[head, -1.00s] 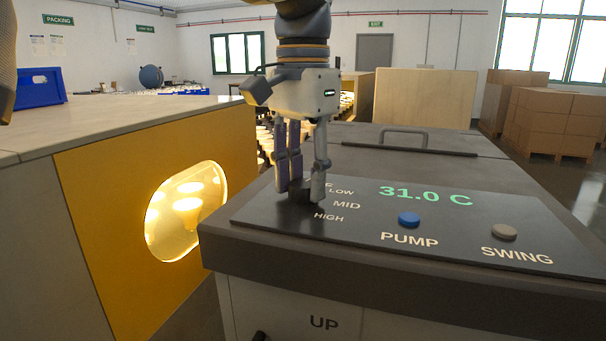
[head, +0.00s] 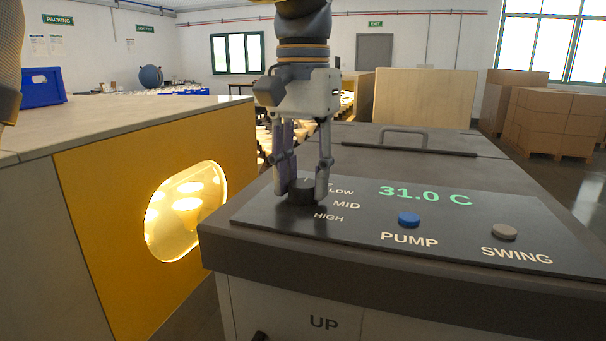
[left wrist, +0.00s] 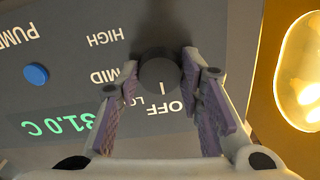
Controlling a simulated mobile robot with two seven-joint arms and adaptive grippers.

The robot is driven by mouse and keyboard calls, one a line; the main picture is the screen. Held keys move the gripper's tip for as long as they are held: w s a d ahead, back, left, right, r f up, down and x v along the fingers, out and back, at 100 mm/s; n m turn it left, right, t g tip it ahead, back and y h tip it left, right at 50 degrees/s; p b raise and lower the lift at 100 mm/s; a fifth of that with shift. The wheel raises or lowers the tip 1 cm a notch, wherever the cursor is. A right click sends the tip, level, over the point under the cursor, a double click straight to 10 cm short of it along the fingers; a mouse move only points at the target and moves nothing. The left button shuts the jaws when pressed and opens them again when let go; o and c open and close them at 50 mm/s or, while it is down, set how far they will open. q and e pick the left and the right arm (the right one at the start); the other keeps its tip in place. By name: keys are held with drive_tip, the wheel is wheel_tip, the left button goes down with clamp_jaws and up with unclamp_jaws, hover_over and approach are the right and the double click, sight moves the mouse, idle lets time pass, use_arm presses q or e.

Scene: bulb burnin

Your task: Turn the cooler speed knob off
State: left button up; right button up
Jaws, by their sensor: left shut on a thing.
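The cooler speed knob (head: 301,191) is a dark round knob on the cooler's black control panel (head: 375,240). My left gripper (head: 305,186) points down over it, shut on the knob with a finger on each side. In the left wrist view the knob (left wrist: 160,80) sits between the fingertips. A small pale mark shows at its edge, on the side of the OFF label (left wrist: 180,95) and partly covered LOW label. I cannot tell exactly which label it points at. The MID label (head: 347,205) and HIGH label (head: 328,217) show beside the knob. My right gripper is not in view.
A blue PUMP button (head: 409,219) and a grey SWING button (head: 504,232) are right of the knob, with a green 31.0 C readout (head: 425,195) behind. A yellow-fronted cabinet (head: 110,220) with a lit window stands at left. A handle (head: 404,132) rises from the cooler top.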

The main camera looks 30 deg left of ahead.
sight(303, 183)
use_arm(q)
drive_tip(key=o, duration=1.2)
drive_tip(key=shift+c, duration=0.2)
drive_tip(key=shift+r, duration=0.1)
wheel_tip(303, 183, up, 12)
